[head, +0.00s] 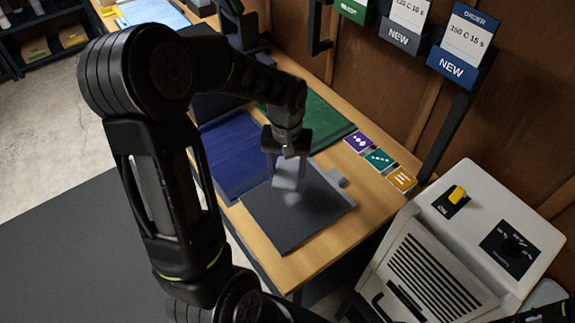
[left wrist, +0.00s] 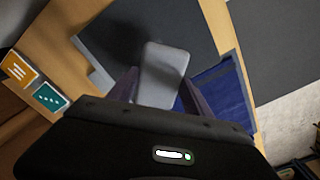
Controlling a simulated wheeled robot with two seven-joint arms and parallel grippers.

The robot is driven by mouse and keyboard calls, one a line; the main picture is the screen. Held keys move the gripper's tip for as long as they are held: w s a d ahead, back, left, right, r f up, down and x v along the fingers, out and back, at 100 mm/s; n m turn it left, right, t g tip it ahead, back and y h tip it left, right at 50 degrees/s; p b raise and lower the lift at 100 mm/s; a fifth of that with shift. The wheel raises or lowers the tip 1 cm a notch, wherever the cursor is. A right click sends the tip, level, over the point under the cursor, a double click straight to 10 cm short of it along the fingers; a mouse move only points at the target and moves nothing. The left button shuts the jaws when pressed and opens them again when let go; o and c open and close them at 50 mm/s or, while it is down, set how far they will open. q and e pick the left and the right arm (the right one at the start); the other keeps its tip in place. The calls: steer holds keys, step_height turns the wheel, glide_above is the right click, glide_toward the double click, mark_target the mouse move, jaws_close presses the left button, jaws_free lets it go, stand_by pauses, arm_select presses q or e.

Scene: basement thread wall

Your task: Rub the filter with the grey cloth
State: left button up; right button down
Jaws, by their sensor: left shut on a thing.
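My left gripper (head: 286,168) points down over the workbench, shut on a small pale grey piece (head: 288,181), which looks like the grey cloth. In the left wrist view the piece (left wrist: 163,72) sits between the two fingers of the gripper (left wrist: 160,94). Below it lies a flat dark grey panel (head: 290,230) with a small grey tab at its far right edge; whether this is the filter I cannot tell for sure. The panel also shows in the left wrist view (left wrist: 118,38). The piece is over the panel; whether they touch is unclear.
A blue sheet (head: 228,150) and a green sheet (head: 318,118) lie beside the panel. Purple, teal and orange cards (head: 401,180) line the bench's right edge. A pale machine (head: 440,255) with a slatted grille and yellow switch stands at right. Order boxes (head: 460,45) hang on the wall.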

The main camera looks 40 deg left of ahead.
mark_target(296, 203)
arm_select(q)
steer(key=shift+f+b, duration=1.75)
steer(key=shift+f, duration=1)
steer(key=shift+f+b, duration=0.9)
steer(key=shift+f, duration=0.1)
steer(key=shift+s+d+r+b, duration=0.1)
steer(key=shift+s+d+b, duration=0.15)
steer(key=shift+d, duration=0.75)
steer(key=shift+s+d+r+b, duration=0.1)
steer(key=shift+s+d, duration=0.15)
steer(key=shift+d, duration=0.7)
steer(key=shift+f, duration=0.25)
